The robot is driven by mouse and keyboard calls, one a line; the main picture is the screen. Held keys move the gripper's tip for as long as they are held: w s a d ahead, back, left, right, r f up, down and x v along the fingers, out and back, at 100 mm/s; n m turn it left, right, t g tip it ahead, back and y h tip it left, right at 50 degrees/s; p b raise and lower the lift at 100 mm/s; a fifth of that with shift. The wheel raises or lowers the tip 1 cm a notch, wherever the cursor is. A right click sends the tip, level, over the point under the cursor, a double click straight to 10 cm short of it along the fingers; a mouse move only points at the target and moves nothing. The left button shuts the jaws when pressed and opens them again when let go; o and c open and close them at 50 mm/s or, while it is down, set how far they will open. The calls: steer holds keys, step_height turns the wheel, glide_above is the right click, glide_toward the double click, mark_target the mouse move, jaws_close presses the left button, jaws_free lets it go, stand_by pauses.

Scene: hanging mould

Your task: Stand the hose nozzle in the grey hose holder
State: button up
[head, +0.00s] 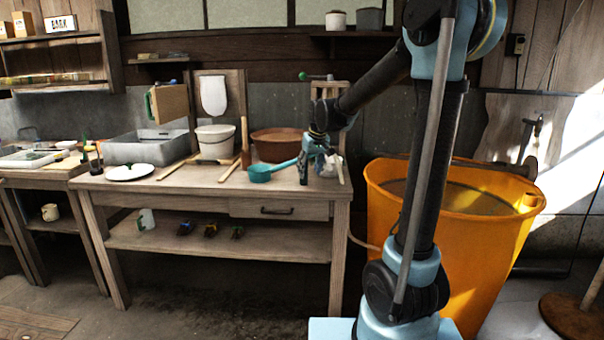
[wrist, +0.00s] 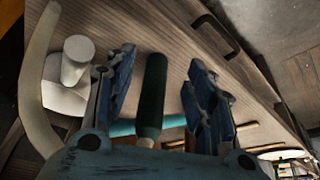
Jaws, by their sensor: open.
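My gripper (wrist: 160,72) is open, its two blue fingers apart. A dark green cylinder with a cream lower end, which looks like the hose nozzle (wrist: 153,85), shows between the fingers; I see no clear contact. In the head view my gripper (head: 308,160) is low over the right end of the workbench, and the nozzle is hard to pick out there. A pale grey-white upright cylinder on a base, possibly the hose holder (wrist: 76,62), is left of the fingers in the wrist view. A curved cream strip, perhaps hose (wrist: 35,85), lies farther left.
A teal ladle (head: 260,175) lies on the workbench (head: 200,186) close to my gripper. A brown basin (head: 278,150), white bucket (head: 215,142) and grey tub (head: 140,150) stand behind. A large yellow tub (head: 480,250) stands right of the bench.

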steer(key=shift+w+a, duration=0.35)
steer(key=shift+w, duration=0.45)
steer(key=shift+w+a, duration=0.4)
steer(key=shift+w, duration=0.4)
steer(key=shift+w+a, duration=0.35)
steer(key=shift+w, duration=0.45)
steer(key=shift+w+a+f, duration=0.1)
steer(key=shift+w+f, duration=0.1)
steer(key=shift+f, duration=0.35)
jaws_close()
